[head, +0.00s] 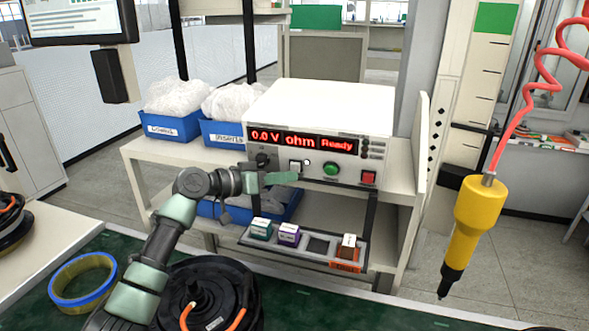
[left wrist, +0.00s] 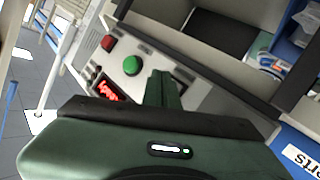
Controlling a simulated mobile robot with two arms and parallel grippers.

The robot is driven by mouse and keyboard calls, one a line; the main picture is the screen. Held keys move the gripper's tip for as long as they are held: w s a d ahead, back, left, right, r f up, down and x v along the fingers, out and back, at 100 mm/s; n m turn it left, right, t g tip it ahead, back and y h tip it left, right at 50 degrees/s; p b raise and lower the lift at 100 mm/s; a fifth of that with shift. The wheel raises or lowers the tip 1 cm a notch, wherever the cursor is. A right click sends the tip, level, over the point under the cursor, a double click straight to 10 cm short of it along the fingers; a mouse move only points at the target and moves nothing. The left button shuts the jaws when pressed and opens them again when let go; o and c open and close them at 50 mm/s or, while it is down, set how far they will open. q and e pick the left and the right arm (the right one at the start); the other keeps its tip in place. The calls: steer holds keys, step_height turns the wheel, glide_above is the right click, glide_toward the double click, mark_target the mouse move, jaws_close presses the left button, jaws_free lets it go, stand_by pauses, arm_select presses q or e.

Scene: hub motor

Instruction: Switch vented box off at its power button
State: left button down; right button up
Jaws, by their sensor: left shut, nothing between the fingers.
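The vented box (head: 335,105) is a white instrument on the shelf bench, its lit red display reading "0.0 V ohm Ready". Below the display are a dark knob (head: 262,159), a pale square button (head: 295,166), a round green button (head: 331,169) and a red button (head: 368,177). The left wrist view shows the green button (left wrist: 132,65) and red button (left wrist: 108,42). My left gripper (head: 297,177) is shut and empty, in front of the panel by the pale button; I cannot tell whether it touches. Its fingers (left wrist: 162,77) hide part of the panel. My right gripper is out of view.
Blue bins (head: 173,126) with plastic bags stand left of the box. A tray (head: 262,241) with small boxes lies below it. A yellow tool (head: 480,205) hangs on a red coiled cord at right. A black hub motor (head: 205,290) and yellow-blue ring (head: 83,280) are on the green mat.

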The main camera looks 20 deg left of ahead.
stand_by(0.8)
arm_select(q)
steer(key=shift+w+b, duration=0.35)
steer(key=shift+w, duration=0.1)
steer(key=shift+w+r+b, duration=0.1)
steer(key=shift+w+b, duration=0.2)
steer(key=shift+w, duration=0.1)
stand_by(0.5)
steer(key=shift+s, duration=0.9)
steer(key=shift+s+a+f+p, duration=0.15)
steer(key=shift+s+f, duration=0.1)
steer(key=shift+s, duration=1)
steer(key=shift+s+d+f+p, duration=0.1)
steer(key=shift+s+f+p, duration=0.1)
steer(key=shift+s, duration=1)
steer(key=s, duration=0.7)
steer(key=shift+a+f, duration=0.2)
steer(key=shift+f, duration=0.25)
